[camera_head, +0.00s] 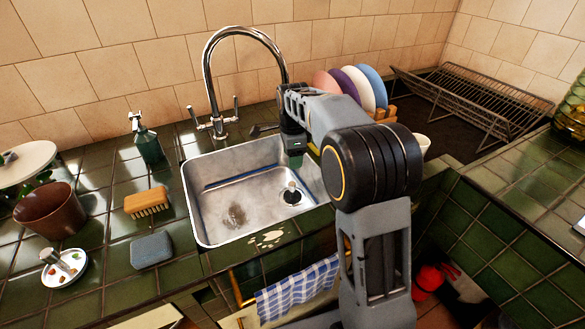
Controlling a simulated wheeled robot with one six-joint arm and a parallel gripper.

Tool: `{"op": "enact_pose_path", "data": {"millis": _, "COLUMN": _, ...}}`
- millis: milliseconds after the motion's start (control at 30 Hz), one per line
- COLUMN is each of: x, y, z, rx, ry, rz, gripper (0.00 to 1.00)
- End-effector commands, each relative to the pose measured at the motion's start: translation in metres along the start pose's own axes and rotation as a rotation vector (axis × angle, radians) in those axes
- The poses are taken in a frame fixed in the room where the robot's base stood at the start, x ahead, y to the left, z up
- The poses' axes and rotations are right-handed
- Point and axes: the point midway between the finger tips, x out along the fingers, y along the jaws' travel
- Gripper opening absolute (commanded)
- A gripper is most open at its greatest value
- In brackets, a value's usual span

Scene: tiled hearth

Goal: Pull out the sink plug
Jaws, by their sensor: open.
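The sink plug (292,188) shows as a pale upright knob over a dark round base at the right of the steel sink's floor. The steel sink (215,178) is set into the green tiled counter and looks empty of dishes. My gripper (294,162) points down over the sink, above the plug and apart from it. It is open and holds nothing that I can see. My arm hides the right end of the sink.
A tall chrome tap (210,75) arches behind the sink, close to my gripper. A soap bottle (146,143), brush (147,201) and grey sponge (151,250) stand left. Coloured plates (372,84) and a wire rack (475,95) are right. A checked towel (298,289) hangs in front.

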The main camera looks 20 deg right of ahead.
Motion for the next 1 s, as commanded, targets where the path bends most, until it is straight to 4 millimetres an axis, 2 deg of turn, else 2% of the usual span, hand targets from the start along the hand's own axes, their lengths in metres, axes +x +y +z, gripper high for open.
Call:
{"op": "enact_pose_path", "data": {"millis": 33, "x": 0.01, "y": -0.004, "z": 0.0, "rx": 0.029, "ry": 0.0, "rz": 0.007, "gripper": 0.56}}
{"op": "enact_pose_path", "data": {"millis": 267, "x": 0.035, "y": -0.009, "z": -0.002, "rx": 0.081, "ry": 0.002, "rz": 0.017, "gripper": 0.56}}
{"op": "enact_pose_path", "data": {"millis": 700, "x": 0.114, "y": -0.007, "z": -0.002, "rx": 0.078, "ry": 0.001, "rz": 0.017, "gripper": 0.56}}
{"op": "enact_pose_path", "data": {"millis": 1000, "x": 0.144, "y": -0.007, "z": -0.002, "rx": 0.077, "ry": 0.001, "rz": 0.015, "gripper": 0.56}}
